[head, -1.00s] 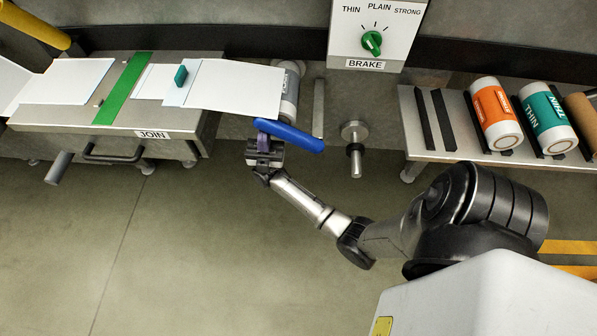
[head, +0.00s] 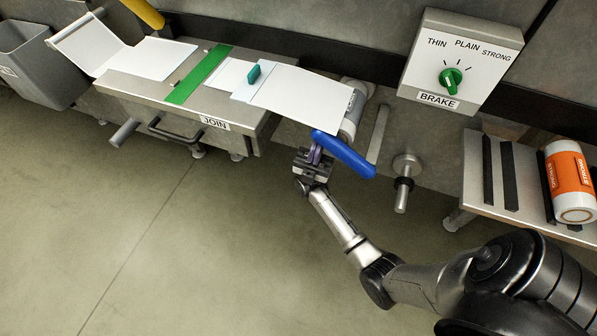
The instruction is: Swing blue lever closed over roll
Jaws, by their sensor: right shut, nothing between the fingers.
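The blue lever (head: 345,155) slants down to the right in the head view, in front of the roll (head: 354,108). The roll is grey-white and partly hidden by the white sheet drawn from it and by the lever. My right gripper (head: 315,156) is at the lever's left end, with its fingers shut and nothing between them. The fingers touch or nearly touch the lever; I cannot tell which. My left gripper is not in view.
The table labelled JOIN (head: 214,123) carries a green strip (head: 200,75) and white sheets (head: 305,97). A metal spindle (head: 405,180) stands right of the lever. The BRAKE box (head: 460,60) is above. A rack holds an orange roll (head: 570,180). The floor in front is clear.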

